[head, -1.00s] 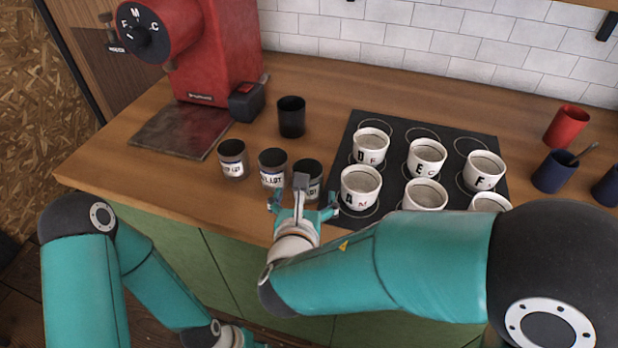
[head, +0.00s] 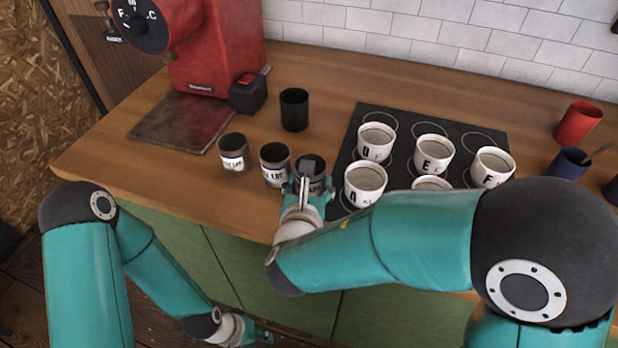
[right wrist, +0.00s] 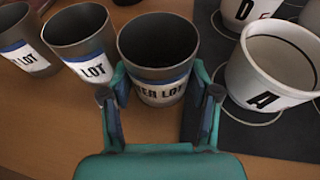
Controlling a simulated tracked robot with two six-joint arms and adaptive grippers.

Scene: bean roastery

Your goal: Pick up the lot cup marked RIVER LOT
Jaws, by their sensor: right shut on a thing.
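The dark lot cup whose label reads "..ER LOT" in the right wrist view (right wrist: 158,48) stands upright on the counter, the rightmost of three labelled cups. The start of its label is hidden. In the head view this cup (head: 319,174) is partly covered by my right gripper (head: 306,186), whose fingers are shut on its sides. Two similar cups stand to its left, a middle one (head: 275,163) and a left one (head: 233,153), their labels partly readable, ending in LOT. My left gripper (head: 256,335) hangs low by the cabinet front, away from the cups; its fingers are unclear.
A black mat (head: 345,150) with several white lettered cups lies right of the held cup; cup A (head: 365,185) is close beside it. An unlabelled black cup (head: 294,110) stands behind. The red grinder (head: 220,50) is back left. Red and blue cups stand far right.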

